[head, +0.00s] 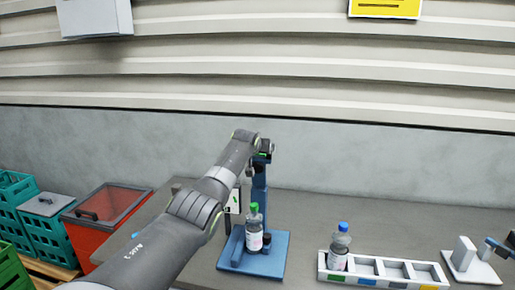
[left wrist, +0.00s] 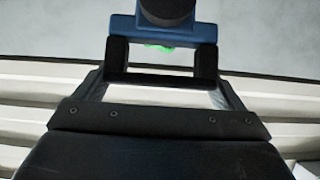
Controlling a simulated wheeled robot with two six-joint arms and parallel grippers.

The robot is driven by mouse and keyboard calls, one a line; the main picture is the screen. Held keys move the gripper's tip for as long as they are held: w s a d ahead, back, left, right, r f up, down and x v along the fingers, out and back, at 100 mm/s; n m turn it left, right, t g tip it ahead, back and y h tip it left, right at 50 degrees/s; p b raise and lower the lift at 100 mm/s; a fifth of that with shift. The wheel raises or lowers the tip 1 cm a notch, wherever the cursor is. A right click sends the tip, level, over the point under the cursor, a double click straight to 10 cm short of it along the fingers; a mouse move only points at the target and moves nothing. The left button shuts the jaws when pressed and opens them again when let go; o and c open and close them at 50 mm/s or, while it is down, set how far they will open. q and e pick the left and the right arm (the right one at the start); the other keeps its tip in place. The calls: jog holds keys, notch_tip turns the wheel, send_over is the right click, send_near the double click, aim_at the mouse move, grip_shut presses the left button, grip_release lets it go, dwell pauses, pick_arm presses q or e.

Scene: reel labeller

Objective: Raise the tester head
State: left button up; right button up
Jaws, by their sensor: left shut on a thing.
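The tester is a blue stand with a flat base (head: 277,262) and an upright column (head: 259,188). Its tester head (head: 264,157) is at the top of the column, well above the bottle, and is partly hidden by my arm. My left gripper (head: 262,147) is shut on the tester head. In the left wrist view, the left gripper (left wrist: 161,60) closes at a blue bar (left wrist: 125,27) with a dark round part in front of it. A clear bottle with a green cap (head: 253,230) stands upright on the base.
A white rack (head: 385,284) with coloured marks holds a blue-capped bottle (head: 340,247) in its left slot. A white device (head: 466,262) stands at the right edge. A red bin (head: 108,208) and teal crates (head: 48,230) are at left. The table behind the rack is clear.

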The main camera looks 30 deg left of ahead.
pick_arm(q)
jog(key=shift+w+f, duration=0.1)
jog(key=shift+w, duration=0.1)
jog(key=shift+a+f+g, duration=0.1)
jog(key=shift+f+g, duration=0.05)
jog(key=shift+g, duration=0.15)
jog(key=o, duration=1.1)
jog(key=shift+s+r, duration=0.15)
jog(key=shift+r, duration=0.1)
